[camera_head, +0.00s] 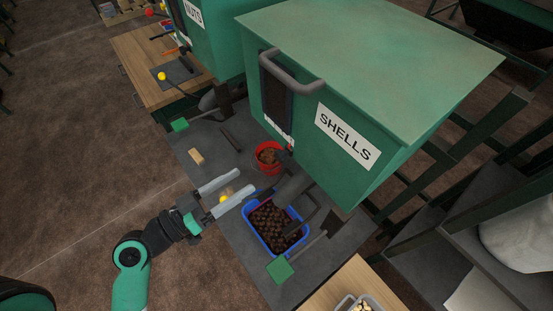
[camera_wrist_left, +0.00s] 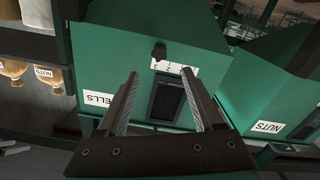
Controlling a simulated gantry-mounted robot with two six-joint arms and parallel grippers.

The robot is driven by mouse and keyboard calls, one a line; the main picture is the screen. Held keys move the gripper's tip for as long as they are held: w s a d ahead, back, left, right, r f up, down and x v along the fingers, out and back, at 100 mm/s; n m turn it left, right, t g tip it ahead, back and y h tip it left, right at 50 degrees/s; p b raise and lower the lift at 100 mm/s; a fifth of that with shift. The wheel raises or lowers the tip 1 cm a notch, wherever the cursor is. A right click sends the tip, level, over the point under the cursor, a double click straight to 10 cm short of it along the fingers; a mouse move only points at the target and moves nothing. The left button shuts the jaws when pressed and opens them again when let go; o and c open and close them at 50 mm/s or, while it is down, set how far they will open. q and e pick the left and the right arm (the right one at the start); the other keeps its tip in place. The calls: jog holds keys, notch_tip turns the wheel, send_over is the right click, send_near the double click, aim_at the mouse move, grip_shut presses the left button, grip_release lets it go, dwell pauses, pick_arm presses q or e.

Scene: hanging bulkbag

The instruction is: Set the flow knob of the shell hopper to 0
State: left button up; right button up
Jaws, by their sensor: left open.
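The shell hopper (camera_head: 400,70) is the big green box with a SHELLS label, and it fills the middle of the left wrist view. Its flow knob (camera_wrist_left: 159,50) is a small black piece beside a white number strip (camera_wrist_left: 174,68) on the front face. I cannot read where the knob points. In the head view the strip (camera_head: 279,133) is at the hopper's lower front edge, and the knob is not clear. My left gripper (camera_head: 244,180) is open and empty, in front of and below the hopper. In the wrist view its fingertips spread around the strip, apart from the knob.
A blue bin (camera_head: 248,222) of brown shells and a red bucket (camera_head: 268,168) stand under the hopper on a grey table (camera_head: 230,245). Floor at left is clear.

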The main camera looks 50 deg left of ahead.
aim_at(277, 158)
pick_arm(q)
jog(key=w, duration=0.3)
jog(key=w+p, duration=0.1)
jog(key=w, duration=0.6)
jog(key=shift+d+r+p, duration=0.15)
jog(key=shift+d+p, duration=0.15)
jog(key=shift+p, duration=0.1)
jog(key=shift+w, duration=0.45)
grip_shut()
